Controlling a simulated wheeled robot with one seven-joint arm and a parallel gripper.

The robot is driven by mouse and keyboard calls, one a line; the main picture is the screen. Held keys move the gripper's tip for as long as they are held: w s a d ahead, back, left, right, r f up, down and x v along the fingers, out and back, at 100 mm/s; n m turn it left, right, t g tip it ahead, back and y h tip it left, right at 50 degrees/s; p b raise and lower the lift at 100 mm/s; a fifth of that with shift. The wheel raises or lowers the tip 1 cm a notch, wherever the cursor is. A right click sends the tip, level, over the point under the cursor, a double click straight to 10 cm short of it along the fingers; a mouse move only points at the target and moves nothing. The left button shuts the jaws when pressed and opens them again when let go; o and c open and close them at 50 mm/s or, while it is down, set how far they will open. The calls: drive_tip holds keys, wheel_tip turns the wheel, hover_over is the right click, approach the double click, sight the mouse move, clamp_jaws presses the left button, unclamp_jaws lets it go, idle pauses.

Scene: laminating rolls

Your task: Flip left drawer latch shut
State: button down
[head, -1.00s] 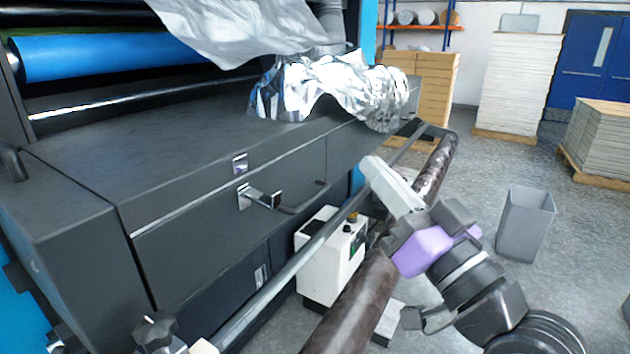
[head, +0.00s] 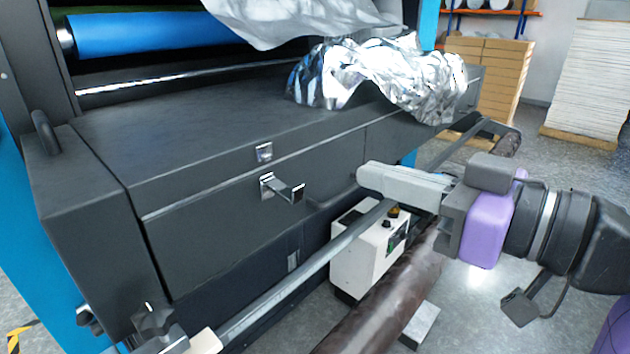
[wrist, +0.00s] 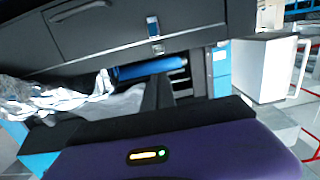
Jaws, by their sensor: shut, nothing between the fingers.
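The left drawer latch (head: 283,190) is a small silver lever on the dark drawer front (head: 215,215). Its lever sticks out from the front, swung away from the panel. Its small silver catch plate (head: 264,152) is above it on the upper panel, apart from the lever. In the wrist view, which looks upside down, the latch (wrist: 153,26) shows at the top centre. My gripper (head: 365,175) is shut and empty. It points left, to the right of the latch with a gap between, and appears near the drawer handle.
Crumpled silver foil (head: 375,75) lies on the machine top above my gripper. A white control box (head: 365,255), a metal rail (head: 300,280) and a dark roll (head: 385,310) are below. Space in front of the latch looks clear.

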sight(283, 185)
drive_tip(key=shift+a, duration=0.1)
drive_tip(key=w+a+f+p, duration=0.1)
drive_tip(key=w+a+f, duration=0.3)
drive_tip(key=w+a, duration=0.2)
drive_tip(key=shift+w+a+f+p, duration=0.3)
drive_tip(key=shift+a+p, duration=0.05)
drive_tip(key=shift+a, duration=0.8)
drive_tip(key=shift+f+b, duration=0.15)
drive_tip(key=shift+b, duration=0.15)
